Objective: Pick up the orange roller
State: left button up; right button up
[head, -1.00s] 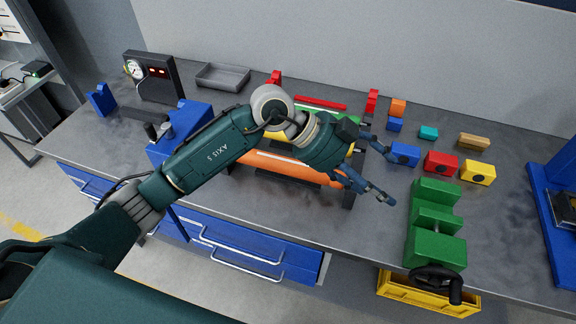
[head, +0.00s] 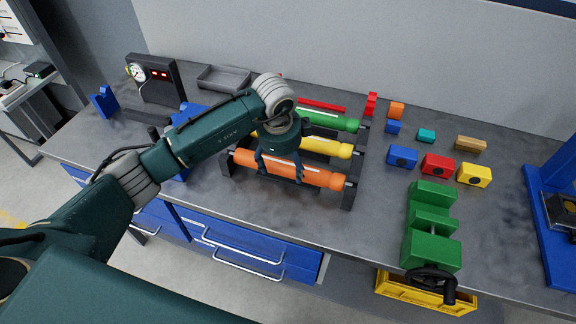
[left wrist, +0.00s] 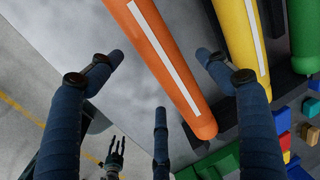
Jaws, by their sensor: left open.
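The orange roller (head: 322,177) lies in the front place of a dark rack (head: 350,192), with a pale stripe along it. My left gripper (head: 279,176) is over the left-middle part of this roller, fingers pointing down and open. In the left wrist view the orange roller (left wrist: 150,62) passes between the spread fingers of my left gripper (left wrist: 160,75), with no clear grip on it. A dark hand, apparently my right gripper (left wrist: 115,152), shows small at the lower left there; its opening is unclear.
A yellow roller (head: 328,146) and a green roller (head: 335,122) lie behind the orange one. A green vise (head: 432,247) and several coloured blocks stand to the right. A grey tray (head: 223,77) is at the back. The bench's front edge is close to the rack.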

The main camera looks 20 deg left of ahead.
aim_at(286, 168)
pick_arm(q)
jog(key=shift+w+f+p, duration=0.2)
jog(key=shift+f+p, duration=0.05)
jog(key=shift+f, duration=0.65)
jog(key=shift+w+f+p, duration=0.2)
jog(key=shift+f+p, duration=0.05)
jog(key=shift+f, duration=0.65)
jog(key=shift+d, duration=0.1)
jog(key=c, duration=1.6)
jog(key=shift+r, duration=0.1)
jog(key=shift+c, duration=1)
jog(key=shift+w, duration=0.1)
